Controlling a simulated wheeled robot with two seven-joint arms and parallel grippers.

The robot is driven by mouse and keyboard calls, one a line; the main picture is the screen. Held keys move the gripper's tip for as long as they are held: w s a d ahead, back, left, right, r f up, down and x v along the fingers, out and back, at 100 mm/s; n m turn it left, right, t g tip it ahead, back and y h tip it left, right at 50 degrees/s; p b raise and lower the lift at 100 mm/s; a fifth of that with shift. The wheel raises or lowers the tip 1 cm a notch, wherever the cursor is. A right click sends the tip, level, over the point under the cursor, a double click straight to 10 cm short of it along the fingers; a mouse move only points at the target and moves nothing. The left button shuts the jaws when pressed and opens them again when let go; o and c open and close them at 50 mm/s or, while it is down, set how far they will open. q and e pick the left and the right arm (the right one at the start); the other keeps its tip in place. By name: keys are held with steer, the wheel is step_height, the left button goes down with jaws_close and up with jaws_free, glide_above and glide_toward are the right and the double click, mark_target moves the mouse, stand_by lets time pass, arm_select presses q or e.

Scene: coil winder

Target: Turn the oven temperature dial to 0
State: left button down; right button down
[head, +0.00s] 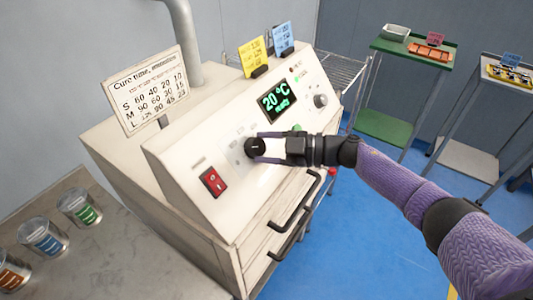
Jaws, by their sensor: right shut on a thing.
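The oven's slanted white front panel (225,205) stands in the middle of the head view. The black oven temperature dial (253,147) sits on its lower middle part, with a scale too small to read. My right gripper (268,147) comes in from the right and is shut on this dial, its fingers partly covering it. The green display (277,101) reads 20 °C, with a small word like "ready" below. A second, grey knob (320,101) is farther up the panel, free of my gripper. My left gripper is not in view.
A red rocker switch (213,181) is left of the dial. A green button (297,128) is close beside my right gripper. Black door handles (290,232) stick out below the panel. Several cans stand on the table (125,262) at left. A green cart (412,52) stands back right.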

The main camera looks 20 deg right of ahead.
steer(key=shift+w+f+n+g+b, duration=0.15)
steer(key=shift+n+g+b, duration=0.5)
steer(key=shift+n, duration=0.45)
steer(key=n+g+b, duration=0.1)
steer(key=n+g, duration=0.1)
steer(key=shift+n, duration=0.4)
steer(key=shift+w+r+n+g+h+b, duration=0.1)
steer(key=shift+r+n+g+h+b, duration=0.2)
steer(key=shift+n+g+h+b, duration=0.7)
steer(key=shift+n+y, duration=0.4)
steer(key=shift+n, duration=0.1)
steer(key=shift+c, duration=0.4)
jaws_free()
steer(key=shift+d, duration=0.1)
